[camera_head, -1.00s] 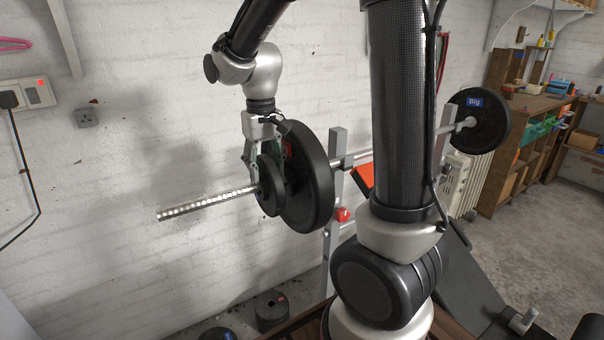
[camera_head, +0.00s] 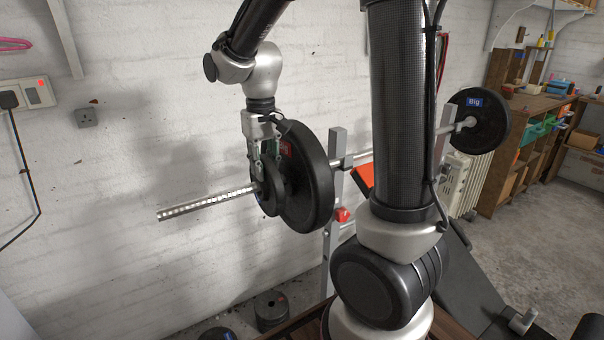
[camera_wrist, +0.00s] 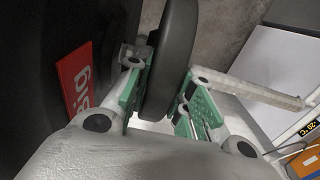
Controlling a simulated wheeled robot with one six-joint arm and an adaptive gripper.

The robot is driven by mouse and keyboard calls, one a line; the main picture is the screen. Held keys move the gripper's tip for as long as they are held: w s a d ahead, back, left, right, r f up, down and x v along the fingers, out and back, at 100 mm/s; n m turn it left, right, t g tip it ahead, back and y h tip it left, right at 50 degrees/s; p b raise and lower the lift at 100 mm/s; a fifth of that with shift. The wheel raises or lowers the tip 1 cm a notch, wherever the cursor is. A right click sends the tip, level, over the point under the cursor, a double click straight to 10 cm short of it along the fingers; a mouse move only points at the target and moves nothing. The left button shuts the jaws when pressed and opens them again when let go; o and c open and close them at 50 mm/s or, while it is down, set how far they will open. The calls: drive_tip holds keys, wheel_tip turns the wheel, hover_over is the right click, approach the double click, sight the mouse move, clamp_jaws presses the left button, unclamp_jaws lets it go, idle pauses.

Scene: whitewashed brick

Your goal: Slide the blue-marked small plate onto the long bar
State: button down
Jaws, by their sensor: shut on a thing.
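The long bar (camera_head: 205,204) runs level from the left toward the right through the rack. A large black plate (camera_head: 310,180) with a red label is on the bar. The small plate (camera_head: 268,193) is around the bar just left of the large plate, upright, close against it or nearly so. My gripper (camera_head: 262,165) is shut on the small plate's upper rim from above. In the wrist view the small plate (camera_wrist: 168,60) stands between the green finger pads, beside the large plate's red label (camera_wrist: 75,80). The blue mark is hard to make out.
Another big plate (camera_head: 478,122) with a blue "Big" label sits on the bar's far end. A grey rack upright (camera_head: 337,150) stands just right of the large plate. Spare plates (camera_head: 271,308) lie on the floor below. The wall is close behind; the bar's left end is bare.

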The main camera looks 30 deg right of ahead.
drive_tip(key=shift+w+r, duration=0.35)
idle(1.3)
drive_tip(key=shift+d, duration=0.15)
drive_tip(key=shift+d, duration=0.5)
drive_tip(key=c, duration=1.2)
unclamp_jaws()
drive_tip(key=shift+d, duration=0.1)
drive_tip(key=shift+o, duration=0.2)
wheel_tip(320, 180, up, 12)
drive_tip(key=shift+s, duration=0.1)
